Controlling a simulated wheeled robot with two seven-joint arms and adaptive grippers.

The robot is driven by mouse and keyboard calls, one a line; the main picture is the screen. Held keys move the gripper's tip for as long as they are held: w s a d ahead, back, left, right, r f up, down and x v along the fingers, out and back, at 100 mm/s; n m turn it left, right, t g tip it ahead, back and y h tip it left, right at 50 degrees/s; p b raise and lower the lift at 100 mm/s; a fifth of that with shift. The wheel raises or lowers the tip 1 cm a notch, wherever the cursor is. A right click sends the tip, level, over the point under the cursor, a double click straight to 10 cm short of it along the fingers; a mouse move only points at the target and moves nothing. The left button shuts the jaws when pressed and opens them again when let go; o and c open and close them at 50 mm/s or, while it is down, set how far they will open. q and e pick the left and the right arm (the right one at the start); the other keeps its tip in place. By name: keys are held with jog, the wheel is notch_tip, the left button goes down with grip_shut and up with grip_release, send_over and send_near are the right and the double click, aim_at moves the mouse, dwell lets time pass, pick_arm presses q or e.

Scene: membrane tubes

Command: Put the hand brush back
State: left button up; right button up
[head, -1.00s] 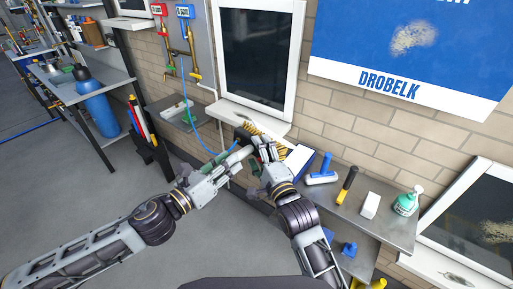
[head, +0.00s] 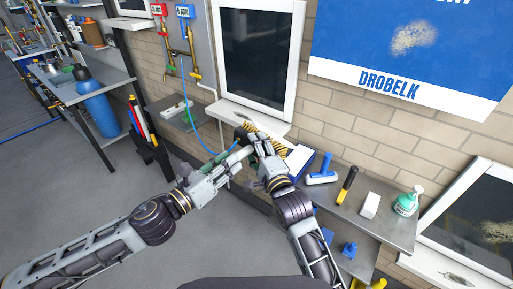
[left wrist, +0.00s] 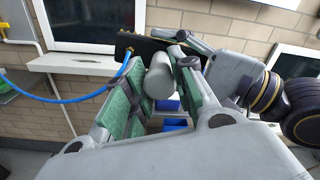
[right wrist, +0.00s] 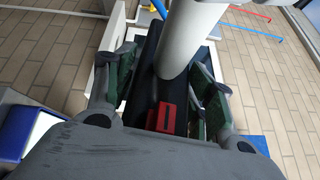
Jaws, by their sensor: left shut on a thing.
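My left gripper (head: 232,160) is shut on a pale grey cylinder (left wrist: 159,78), its round end facing the left wrist camera. In the right wrist view a pale cylinder (right wrist: 190,40) rises over a black body with a red piece (right wrist: 166,117). My right gripper (head: 262,148) is close to the left one; its fingers stand apart on either side of the black body (right wrist: 148,95), and I cannot tell whether they touch it. I cannot tell whether the held thing is a brush.
The metal shelf (head: 385,230) also bears a black and yellow tool (head: 346,186), a white block (head: 370,205) and a green-and-white spray bottle (head: 406,203). A blue hose (head: 192,110) hangs by the grippers. A window sill (head: 235,113) juts out behind them.

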pick_arm(q)
jog(key=shift+r, duration=0.1)
pick_arm(e)
grip_shut()
pick_arm(q)
jog(key=o, duration=0.6)
pick_arm(e)
jog(key=shift+r, duration=0.25)
pick_arm(q)
jog(key=o, duration=0.5)
jog(key=shift+r, duration=0.1)
jog(key=shift+r, duration=4.75)
jog(key=shift+w, duration=0.1)
